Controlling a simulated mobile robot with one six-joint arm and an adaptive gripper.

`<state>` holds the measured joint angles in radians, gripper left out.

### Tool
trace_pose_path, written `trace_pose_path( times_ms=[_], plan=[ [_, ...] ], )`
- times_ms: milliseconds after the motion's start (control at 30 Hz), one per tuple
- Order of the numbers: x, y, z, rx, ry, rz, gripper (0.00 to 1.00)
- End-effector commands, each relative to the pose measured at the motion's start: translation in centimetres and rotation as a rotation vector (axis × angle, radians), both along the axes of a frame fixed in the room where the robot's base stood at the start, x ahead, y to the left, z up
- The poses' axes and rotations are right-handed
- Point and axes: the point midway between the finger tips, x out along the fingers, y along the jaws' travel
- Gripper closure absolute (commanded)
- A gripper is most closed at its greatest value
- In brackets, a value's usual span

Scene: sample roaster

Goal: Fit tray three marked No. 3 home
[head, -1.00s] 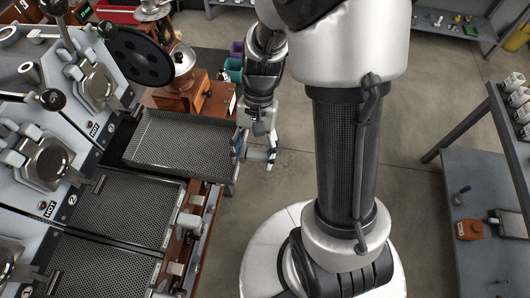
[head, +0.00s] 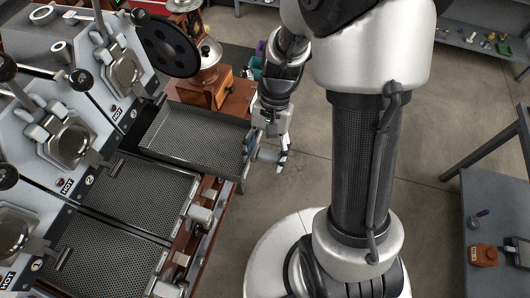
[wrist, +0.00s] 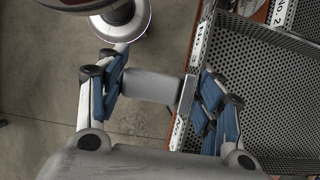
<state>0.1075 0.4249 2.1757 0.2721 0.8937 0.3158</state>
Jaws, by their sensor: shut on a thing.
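Tray three (head: 195,138) is a dark perforated tray at the topmost bay in the head view. It lies nearly level, and its inner end is near the sloping roaster face. My gripper (head: 272,152) is at its outer end. In the wrist view my gripper (wrist: 152,92) is shut on the tray's grey cylindrical handle (wrist: 150,85), with blue finger pads on both sides. The tray's perforated floor (wrist: 265,75) shows at right.
Tray two (head: 140,197) and tray one (head: 105,255) lie in the bays below. A wooden grinder (head: 212,90) stands close behind tray three. A grey bench (head: 485,215) is at right. Open floor (head: 310,175) lies between.

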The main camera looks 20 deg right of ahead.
Motion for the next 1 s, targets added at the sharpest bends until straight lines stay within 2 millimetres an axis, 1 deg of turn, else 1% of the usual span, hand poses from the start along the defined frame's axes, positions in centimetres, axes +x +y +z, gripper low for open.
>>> trace_pose_path(
  times_ms=[567, 1000],
  plan=[
    [0.0, 0.0, 0.0, 0.001, -0.001, 0.0, 0.78],
    [0.0, 0.0, -1.2, 0.001, -0.001, 0.001, 0.78]
  ],
)
